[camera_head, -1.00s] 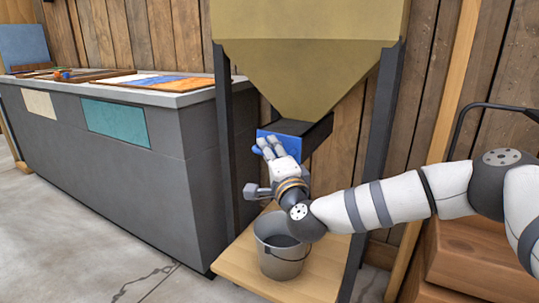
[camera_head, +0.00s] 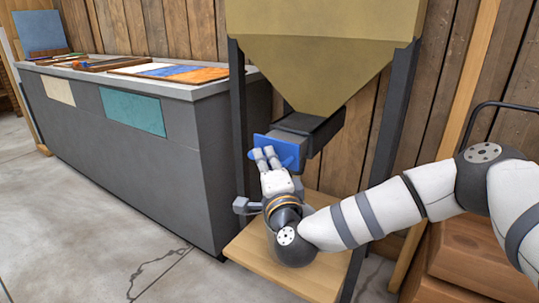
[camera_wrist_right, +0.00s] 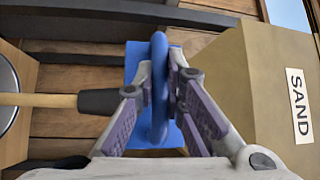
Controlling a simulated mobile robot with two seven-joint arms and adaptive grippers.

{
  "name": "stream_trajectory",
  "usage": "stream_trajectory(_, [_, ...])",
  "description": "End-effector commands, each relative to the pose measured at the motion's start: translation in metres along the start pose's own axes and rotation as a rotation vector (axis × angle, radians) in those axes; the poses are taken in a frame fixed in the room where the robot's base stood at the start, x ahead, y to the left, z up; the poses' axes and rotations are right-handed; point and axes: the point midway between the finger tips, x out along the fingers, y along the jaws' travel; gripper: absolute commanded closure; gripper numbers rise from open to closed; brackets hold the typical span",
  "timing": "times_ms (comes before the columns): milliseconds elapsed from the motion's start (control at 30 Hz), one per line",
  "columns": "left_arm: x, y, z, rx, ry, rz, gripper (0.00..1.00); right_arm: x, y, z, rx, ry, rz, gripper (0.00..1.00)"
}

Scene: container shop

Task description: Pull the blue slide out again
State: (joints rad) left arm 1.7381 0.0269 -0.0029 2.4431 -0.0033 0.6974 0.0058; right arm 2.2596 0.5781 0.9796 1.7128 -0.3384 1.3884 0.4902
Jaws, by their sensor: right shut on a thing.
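The blue slide (camera_head: 287,150) has a flat blue front plate at the dark outlet (camera_head: 318,125) under the sand hopper (camera_head: 320,55). A grey part shows between the plate and the outlet. My right gripper (camera_head: 268,155) is shut on the slide's blue handle. In the right wrist view both fingers (camera_wrist_right: 160,85) press on the blue handle (camera_wrist_right: 158,50) from either side, with the blue plate (camera_wrist_right: 138,60) behind it. My left gripper is not in view.
The hopper stands on dark legs (camera_head: 385,150) above a wooden base (camera_head: 250,250). My wrist mostly hides the bucket there. A grey counter (camera_head: 205,150) stands to the left; wooden boxes (camera_head: 460,250) are at right. The hopper's SAND label (camera_wrist_right: 300,105) shows in the wrist view.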

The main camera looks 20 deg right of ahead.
Motion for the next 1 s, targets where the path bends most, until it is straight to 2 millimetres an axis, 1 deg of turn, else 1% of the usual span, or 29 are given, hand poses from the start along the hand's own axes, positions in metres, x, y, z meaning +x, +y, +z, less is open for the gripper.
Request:
stream_trajectory(33, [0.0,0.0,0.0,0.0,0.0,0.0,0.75,-0.003,0.002,0.004,0.0,-0.012,0.004,1.0])
stream_trajectory(100, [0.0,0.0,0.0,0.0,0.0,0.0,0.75,-0.003,0.002,0.005,0.0,-0.014,0.005,1.0])
stream_trajectory(133, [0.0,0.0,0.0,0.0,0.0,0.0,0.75,-0.003,0.002,0.005,0.0,-0.014,0.005,0.83])
stream_trajectory(200, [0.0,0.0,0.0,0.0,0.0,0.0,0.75,-0.003,0.002,0.005,0.0,-0.013,0.005,0.69])
stream_trajectory(467, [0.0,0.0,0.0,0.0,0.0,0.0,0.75,-0.002,0.002,0.003,0.001,-0.009,0.004,0.69])
stream_trajectory(533, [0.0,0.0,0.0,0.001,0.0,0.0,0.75,-0.005,0.002,0.003,0.001,-0.009,0.004,0.69])
stream_trajectory(567, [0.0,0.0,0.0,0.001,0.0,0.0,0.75,-0.009,0.002,0.003,0.001,-0.01,0.004,0.69])
stream_trajectory(667, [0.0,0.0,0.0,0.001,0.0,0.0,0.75,-0.031,0.002,0.003,0.002,-0.012,0.007,0.69])
stream_trajectory(800, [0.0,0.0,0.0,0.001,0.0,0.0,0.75,-0.071,0.002,0.003,0.002,-0.013,0.008,0.69])
stream_trajectory(900, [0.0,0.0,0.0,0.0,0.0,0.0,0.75,-0.095,0.002,0.003,0.002,-0.013,0.008,0.69])
stream_trajectory(1000, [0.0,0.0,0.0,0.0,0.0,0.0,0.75,-0.112,0.002,0.003,0.0,-0.012,0.007,0.69])
